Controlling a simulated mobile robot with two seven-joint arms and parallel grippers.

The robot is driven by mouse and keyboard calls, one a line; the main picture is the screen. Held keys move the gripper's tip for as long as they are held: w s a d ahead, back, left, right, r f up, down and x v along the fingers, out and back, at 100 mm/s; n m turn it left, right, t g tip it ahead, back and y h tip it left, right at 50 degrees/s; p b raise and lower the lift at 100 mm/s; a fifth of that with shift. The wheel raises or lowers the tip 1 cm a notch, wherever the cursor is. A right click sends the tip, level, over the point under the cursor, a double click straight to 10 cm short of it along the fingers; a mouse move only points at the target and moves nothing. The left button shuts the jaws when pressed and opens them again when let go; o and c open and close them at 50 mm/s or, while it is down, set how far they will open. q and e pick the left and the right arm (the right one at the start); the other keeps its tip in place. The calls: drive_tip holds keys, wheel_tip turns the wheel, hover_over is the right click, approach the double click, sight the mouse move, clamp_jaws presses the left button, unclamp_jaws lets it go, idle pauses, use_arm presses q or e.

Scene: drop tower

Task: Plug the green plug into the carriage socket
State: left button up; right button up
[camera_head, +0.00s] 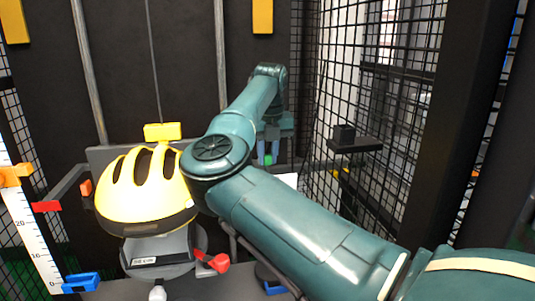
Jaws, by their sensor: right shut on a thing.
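The green plug (267,160) shows as a small green piece at the lower end of my right gripper (268,147). The gripper is shut on it, behind and to the right of the yellow helmet (140,190). My right arm crosses the picture from the lower right and hides part of the area around the helmet's right side. The helmet sits above a grey base with a white label, in front of a dark plate between two vertical rails. I cannot make out the carriage socket. My left gripper is not in view.
A ruler (32,235) with coloured markers stands at the left. A red knob (213,262) is at the base's right. Black mesh (395,85) closes off the right side. A small black box (344,134) sits on a shelf there. A yellow block (162,132) is above the helmet.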

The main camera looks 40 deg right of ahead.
drive_tip(key=shift+f+b, duration=1)
drive_tip(key=shift+f, duration=0.35)
drive_tip(key=shift+f, duration=0.25)
drive_tip(key=o, duration=0.8)
drive_tip(key=shift+o, duration=0.2)
wheel_tip(320, 180, up, 13)
drive_tip(key=s+p, duration=0.1)
drive_tip(key=shift+s+a, duration=0.4)
drive_tip(key=shift+a, duration=0.05)
